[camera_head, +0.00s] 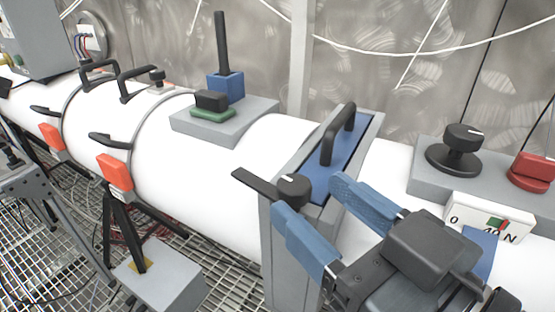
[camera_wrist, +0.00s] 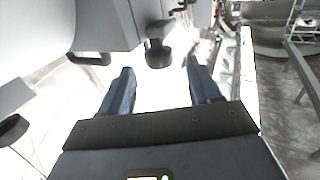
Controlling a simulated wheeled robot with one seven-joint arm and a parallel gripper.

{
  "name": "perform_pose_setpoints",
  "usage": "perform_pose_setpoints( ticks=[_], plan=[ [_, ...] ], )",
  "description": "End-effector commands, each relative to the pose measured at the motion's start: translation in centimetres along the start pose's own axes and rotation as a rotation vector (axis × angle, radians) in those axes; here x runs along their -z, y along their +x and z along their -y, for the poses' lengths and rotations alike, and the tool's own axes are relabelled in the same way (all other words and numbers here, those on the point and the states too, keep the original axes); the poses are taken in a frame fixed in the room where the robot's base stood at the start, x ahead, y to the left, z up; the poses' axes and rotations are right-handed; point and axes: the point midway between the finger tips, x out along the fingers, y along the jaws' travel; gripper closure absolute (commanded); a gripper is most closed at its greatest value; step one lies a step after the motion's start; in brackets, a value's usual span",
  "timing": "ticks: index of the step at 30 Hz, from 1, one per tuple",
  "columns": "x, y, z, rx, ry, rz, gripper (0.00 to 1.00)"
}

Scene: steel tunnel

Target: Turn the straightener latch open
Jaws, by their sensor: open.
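A blue plate (camera_head: 325,182) with a black handle (camera_head: 338,134) is set in that housing. My gripper (camera_head: 308,194) is open, its blue fingers on either side of the knob in the head view. In the wrist view the dark knob (camera_wrist: 158,52) shows beyond and between the open fingertips (camera_wrist: 160,66), with nothing held. Contact cannot be told.
A white tube (camera_head: 200,150) runs through the housing. Right of it is a grey block with a black knob (camera_head: 460,145), red knob (camera_head: 535,172) and force scale (camera_head: 490,222). Left are a blue block with a lever (camera_head: 225,85), orange clamps (camera_head: 115,176) and black handles (camera_head: 138,80).

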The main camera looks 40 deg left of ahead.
Motion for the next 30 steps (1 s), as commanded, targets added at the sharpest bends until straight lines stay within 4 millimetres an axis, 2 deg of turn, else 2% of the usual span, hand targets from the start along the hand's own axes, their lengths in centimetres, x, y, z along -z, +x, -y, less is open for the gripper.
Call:
perform_pose_setpoints(
  ticks=[6,12,23,30],
  plan=[
    [0.3,3.5,0.1,0.004,0.0,0.001,0.37],
    [0.1,5.8,0.1,0.002,0.0,0.001,0.37],
    [0.0,6.4,0.0,-0.001,-0.001,0.0,0.37],
    [0.0,6.4,0.0,-0.001,0.0,0.0,0.58]
  ],
)
